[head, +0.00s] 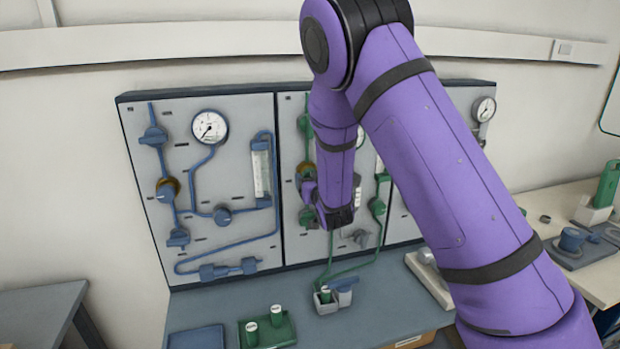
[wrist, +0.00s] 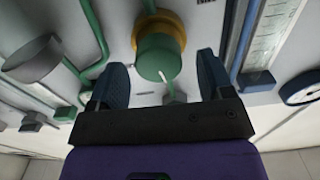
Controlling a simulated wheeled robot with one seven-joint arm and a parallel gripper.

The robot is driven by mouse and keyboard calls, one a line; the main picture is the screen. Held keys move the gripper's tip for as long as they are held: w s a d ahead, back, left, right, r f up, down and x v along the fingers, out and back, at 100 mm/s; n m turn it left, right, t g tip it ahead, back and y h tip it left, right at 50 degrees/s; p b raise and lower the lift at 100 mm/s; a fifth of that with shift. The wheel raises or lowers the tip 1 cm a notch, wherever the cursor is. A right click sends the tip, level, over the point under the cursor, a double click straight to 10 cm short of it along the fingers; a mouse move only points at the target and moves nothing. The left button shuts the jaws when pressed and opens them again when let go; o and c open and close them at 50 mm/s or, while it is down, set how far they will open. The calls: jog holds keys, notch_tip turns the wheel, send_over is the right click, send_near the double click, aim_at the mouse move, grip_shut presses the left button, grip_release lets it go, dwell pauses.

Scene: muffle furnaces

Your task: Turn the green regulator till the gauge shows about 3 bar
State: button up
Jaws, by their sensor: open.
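The green regulator (wrist: 156,58) is a round green knob with a white pointer mark, set on a brass-coloured ring. It fills the upper middle of the wrist view. In the head view, its brass ring (head: 306,169) shows just left of my arm's end. My gripper (wrist: 160,66) is open, with one dark blue finger on each side of the knob. I cannot tell whether either finger touches it. The gauge (head: 360,137) on the green-piped panel is mostly hidden behind my arm in the head view, and its needle cannot be read.
The blue-piped panel on the left has its own gauge (head: 209,126) and brass-ringed blue knob (head: 167,189). Another gauge (head: 484,109) is on the right panel. Below, the bench carries a green tray (head: 284,335) with green-bodied vials and a blue tray (head: 196,338).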

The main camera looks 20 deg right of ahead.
jog(key=shift+w, duration=1)
jog(key=c, duration=0.9)
jog(key=shift+m, duration=1.3)
jog(key=shift+c, duration=0.2)
jog(key=shift+d, duration=0.1)
jog(key=o, duration=0.9)
jog(key=shift+o, duration=0.2)
jog(key=s, duration=1.1)
